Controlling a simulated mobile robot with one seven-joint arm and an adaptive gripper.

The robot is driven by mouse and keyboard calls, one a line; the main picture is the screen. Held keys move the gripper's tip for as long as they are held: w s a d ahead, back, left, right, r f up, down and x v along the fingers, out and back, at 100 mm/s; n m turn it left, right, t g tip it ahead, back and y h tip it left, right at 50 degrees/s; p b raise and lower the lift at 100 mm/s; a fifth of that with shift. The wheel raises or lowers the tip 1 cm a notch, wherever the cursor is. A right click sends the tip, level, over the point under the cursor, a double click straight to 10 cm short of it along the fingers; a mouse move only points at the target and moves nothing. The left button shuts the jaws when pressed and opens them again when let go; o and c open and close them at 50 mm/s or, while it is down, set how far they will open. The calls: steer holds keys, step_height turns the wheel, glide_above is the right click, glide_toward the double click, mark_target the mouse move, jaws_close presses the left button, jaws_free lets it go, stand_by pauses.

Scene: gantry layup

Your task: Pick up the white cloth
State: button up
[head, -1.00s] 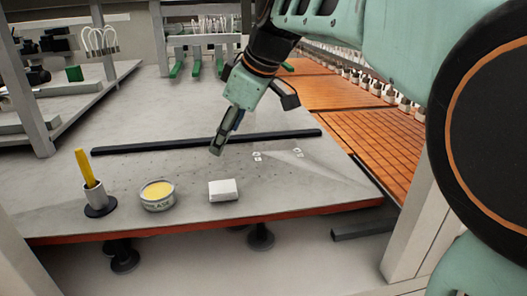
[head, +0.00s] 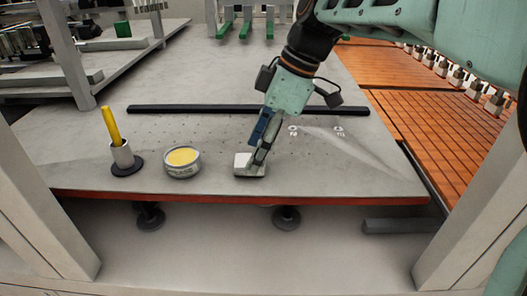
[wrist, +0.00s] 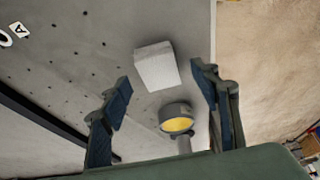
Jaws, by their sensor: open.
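The white cloth (head: 242,161) is a small folded block lying on the grey table near its front edge. In the wrist view the cloth (wrist: 156,66) shows between and beyond my two fingers. My gripper (head: 258,160) is over the cloth in the head view, with its fingers covering the cloth's right part. The wrist view shows my gripper (wrist: 160,85) open, with nothing between the fingertips. I cannot tell whether a finger touches the cloth.
A round tin with yellow contents (head: 182,162) stands left of the cloth. Further left, a cup (head: 122,155) holds a yellow handle (head: 110,124). A black bar (head: 190,109) lies behind. The table's red front edge (head: 330,201) is close. Table right of the cloth is clear.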

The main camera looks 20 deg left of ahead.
steer(key=shift+x, duration=1.05)
steer(key=shift+w, duration=0.1)
steer(key=c, duration=1.1)
steer(key=shift+c, duration=0.2)
steer(key=shift+r, duration=0.15)
